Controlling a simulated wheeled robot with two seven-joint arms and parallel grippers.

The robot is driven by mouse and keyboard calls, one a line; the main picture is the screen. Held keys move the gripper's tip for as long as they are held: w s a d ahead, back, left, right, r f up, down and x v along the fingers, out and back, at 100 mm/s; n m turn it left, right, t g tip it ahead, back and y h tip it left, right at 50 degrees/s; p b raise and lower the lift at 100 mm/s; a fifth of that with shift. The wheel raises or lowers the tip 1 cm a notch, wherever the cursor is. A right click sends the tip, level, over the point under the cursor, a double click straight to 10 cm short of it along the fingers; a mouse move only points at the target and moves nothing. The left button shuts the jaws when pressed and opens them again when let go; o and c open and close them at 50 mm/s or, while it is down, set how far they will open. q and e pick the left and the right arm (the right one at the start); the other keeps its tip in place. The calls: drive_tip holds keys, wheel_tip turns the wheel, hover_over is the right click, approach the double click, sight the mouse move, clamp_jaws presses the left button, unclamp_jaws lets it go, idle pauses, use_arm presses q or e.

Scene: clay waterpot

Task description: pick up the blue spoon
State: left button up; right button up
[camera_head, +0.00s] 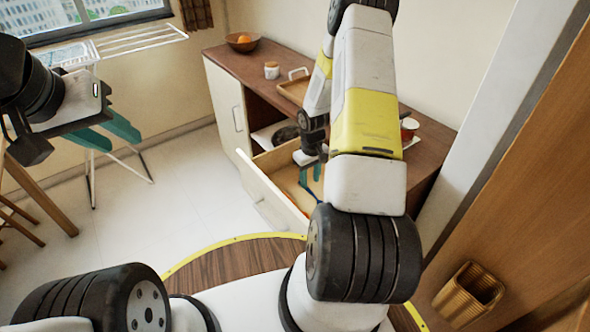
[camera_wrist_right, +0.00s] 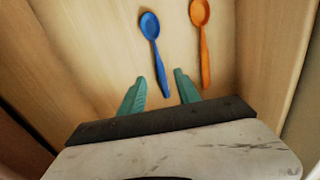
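The blue spoon (camera_wrist_right: 154,46) lies in the open wooden drawer (camera_wrist_right: 100,40), its bowl away from my right gripper and its handle end towards it. My right gripper (camera_wrist_right: 165,80) has its two teal fingers apart, one on each side of the line of the blue handle's end. The view does not show how high the fingers are above the spoon. In the head view my right gripper (camera_head: 311,178) reaches down into the drawer, partly hidden by my arm. My left gripper (camera_head: 107,136) hangs at the left with its teal fingers apart, empty and away from the cabinet.
An orange spoon (camera_wrist_right: 201,42) lies close to the right of the blue one. The drawer walls stand near on both sides. The cabinet top (camera_head: 262,75) holds a fruit bowl (camera_head: 242,41), a small jar (camera_head: 271,70) and a tray (camera_head: 296,88). A basket (camera_head: 468,293) stands at the lower right.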

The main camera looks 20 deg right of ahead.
sight(309, 190)
wheel_tip(309, 190, down, 4)
drive_tip(key=shift+s+f, duration=0.1)
drive_tip(key=shift+f, duration=0.05)
clamp_jaws()
idle(0.3)
